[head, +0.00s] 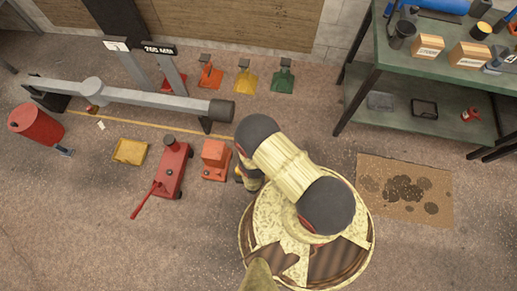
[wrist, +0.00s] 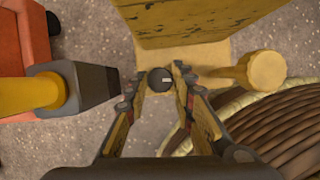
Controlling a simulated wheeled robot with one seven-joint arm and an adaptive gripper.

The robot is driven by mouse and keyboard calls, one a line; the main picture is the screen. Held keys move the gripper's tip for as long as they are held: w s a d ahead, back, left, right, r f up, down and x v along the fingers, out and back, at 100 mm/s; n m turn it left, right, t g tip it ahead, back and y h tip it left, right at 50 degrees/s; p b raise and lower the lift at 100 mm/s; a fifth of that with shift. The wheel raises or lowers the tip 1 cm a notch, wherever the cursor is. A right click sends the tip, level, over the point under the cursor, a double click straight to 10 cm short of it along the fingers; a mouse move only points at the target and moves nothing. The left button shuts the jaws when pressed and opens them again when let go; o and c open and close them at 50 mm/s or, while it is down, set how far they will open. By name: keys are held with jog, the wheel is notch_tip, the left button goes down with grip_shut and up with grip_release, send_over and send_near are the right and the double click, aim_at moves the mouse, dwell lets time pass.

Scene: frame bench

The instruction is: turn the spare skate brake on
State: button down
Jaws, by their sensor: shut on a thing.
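In the wrist view a yellow block (wrist: 190,20) with a yellow base plate (wrist: 205,58) and a round yellow post (wrist: 265,70) stands ahead of my gripper. It looks like the skate, but no label shows. A small dark round knob (wrist: 160,79) with a white mark sits at its near side. My gripper (wrist: 161,82) is shut on this knob, one finger on each side. Whether the brake is on or off cannot be told. In the head view my arm hides most of my gripper and the yellow block.
An orange unit (head: 214,160) stands close left of my gripper; its yellow roller with a dark end (wrist: 85,87) points at my fingers. A red floor jack (head: 172,168) and yellow tray (head: 130,151) lie further left. A green bench (head: 450,60) is at upper right.

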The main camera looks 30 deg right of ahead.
jog(key=shift+n, duration=0.4)
jog(key=c, duration=1.8)
grip_release()
jog(key=shift+o, duration=0.2)
jog(key=v, duration=1.2)
jog(key=shift+d, duration=0.2)
